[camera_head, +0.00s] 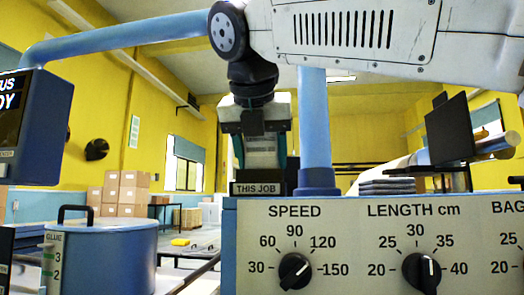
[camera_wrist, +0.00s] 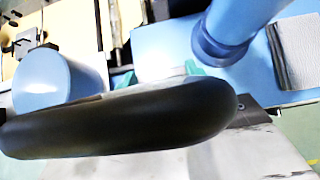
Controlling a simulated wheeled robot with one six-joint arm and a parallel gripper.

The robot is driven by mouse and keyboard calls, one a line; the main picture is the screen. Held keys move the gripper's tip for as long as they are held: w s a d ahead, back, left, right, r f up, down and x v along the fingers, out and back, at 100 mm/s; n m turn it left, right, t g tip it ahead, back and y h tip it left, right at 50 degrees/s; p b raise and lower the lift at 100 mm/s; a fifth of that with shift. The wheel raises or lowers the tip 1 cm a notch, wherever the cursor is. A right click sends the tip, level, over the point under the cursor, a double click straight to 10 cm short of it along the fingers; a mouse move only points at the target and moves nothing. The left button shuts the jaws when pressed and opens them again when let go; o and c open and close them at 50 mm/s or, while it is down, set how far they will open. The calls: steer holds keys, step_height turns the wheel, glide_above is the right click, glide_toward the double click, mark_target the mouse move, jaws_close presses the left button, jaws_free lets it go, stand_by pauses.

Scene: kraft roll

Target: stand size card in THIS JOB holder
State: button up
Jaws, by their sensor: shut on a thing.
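My gripper (camera_head: 262,158) points down at the middle of the head view, its teal fingertips shut on a pale size card (camera_head: 262,146). The card is upright between the fingers, directly above or behind the dark THIS JOB holder (camera_head: 258,189). I cannot tell whether the card's lower edge is in the holder's slot or just behind its front. In the wrist view the teal fingertips (camera_wrist: 157,76) show beyond a large black rounded shape, which hides most of the card and the holder.
A blue post (camera_head: 315,125) rises close to the right of the gripper. The control panel (camera_head: 350,215) with dials is in front. A blue glue pot (camera_head: 105,255) stands at the left. A grey stack (camera_head: 387,187) and a dark screen (camera_head: 450,128) are at the right.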

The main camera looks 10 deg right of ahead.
steer(key=shift+w+a+f, duration=0.1)
steer(key=shift+a+f, duration=0.05)
steer(key=shift+f, duration=0.25)
steer(key=o, duration=1.5)
steer(key=shift+w, duration=0.1)
steer(key=shift+r, duration=0.15)
steer(key=v, duration=0.7)
steer(key=shift+s+r, duration=0.25)
steer(key=shift+r, duration=0.1)
